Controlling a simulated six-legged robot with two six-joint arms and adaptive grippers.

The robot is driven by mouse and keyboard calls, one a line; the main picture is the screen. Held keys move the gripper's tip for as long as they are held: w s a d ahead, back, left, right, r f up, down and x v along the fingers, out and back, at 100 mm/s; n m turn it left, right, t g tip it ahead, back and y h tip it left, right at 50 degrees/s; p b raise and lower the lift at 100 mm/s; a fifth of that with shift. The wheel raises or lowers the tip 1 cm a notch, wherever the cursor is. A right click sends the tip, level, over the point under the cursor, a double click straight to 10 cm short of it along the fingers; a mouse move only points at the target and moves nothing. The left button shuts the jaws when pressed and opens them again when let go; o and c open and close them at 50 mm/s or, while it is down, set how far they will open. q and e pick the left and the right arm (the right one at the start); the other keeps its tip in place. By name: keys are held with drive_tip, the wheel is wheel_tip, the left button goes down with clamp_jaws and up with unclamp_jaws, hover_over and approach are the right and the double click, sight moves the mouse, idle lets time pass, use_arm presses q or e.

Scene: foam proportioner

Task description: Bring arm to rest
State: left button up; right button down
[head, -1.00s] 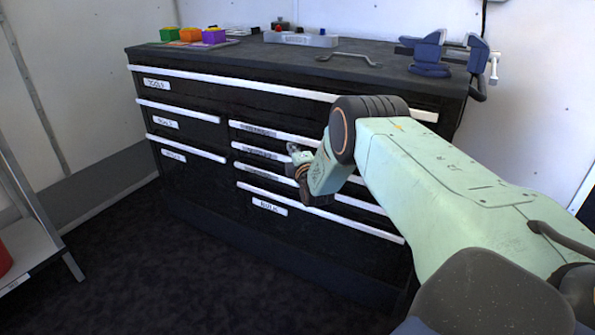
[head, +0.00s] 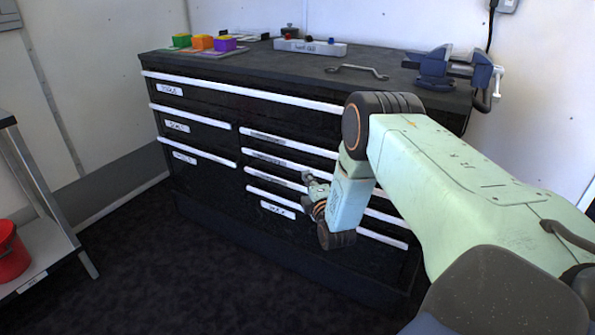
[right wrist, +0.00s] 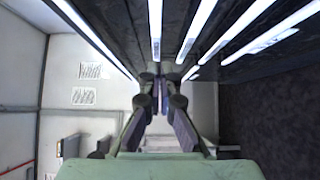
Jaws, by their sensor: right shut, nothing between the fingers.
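My right arm (head: 455,180) is pale green and comes in from the right in the head view. It is bent at a dark joint, with the lower part hanging down in front of the black drawer cabinet (head: 215,190). My right gripper (head: 308,178) is small and partly hidden there, close to the drawer fronts. In the right wrist view, the gripper's fingers (right wrist: 160,82) come together, shut and empty, with the white drawer handles (right wrist: 155,25) above them. I cannot tell whether the gripper touches the cabinet. My left gripper is not in view.
On the cabinet top are a blue vise (head: 437,68), a wrench (head: 357,71), a grey block with knobs (head: 310,47) and coloured boxes (head: 202,42). A shelf (head: 45,250) with a red bucket (head: 10,250) stands at left. The dark floor (head: 190,290) before the cabinet is clear.

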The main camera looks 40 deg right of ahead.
drive_tip(key=shift+f, duration=0.15)
drive_tip(key=shift+a, duration=0.15)
drive_tip(key=s+a+f+m+g+y, duration=0.5)
drive_tip(key=s+a+f+m+g, duration=0.3)
drive_tip(key=s+a+f+m, duration=0.7)
drive_tip(key=s+a+r+g, duration=0.1)
drive_tip(key=s+a+g, duration=0.2)
drive_tip(key=s, duration=0.6)
drive_tip(key=s+a+g+y+p, duration=0.1)
drive_tip(key=s+a, duration=0.3)
drive_tip(key=s, duration=0.6)
drive_tip(key=s+a+r+n+g+p, duration=0.1)
drive_tip(key=s+a+g, duration=0.2)
drive_tip(key=s, duration=0.7)
drive_tip(key=shift+a+r+g+y, duration=0.3)
drive_tip(key=shift+a+g+y, duration=0.1)
drive_tip(key=shift+g, duration=0.4)
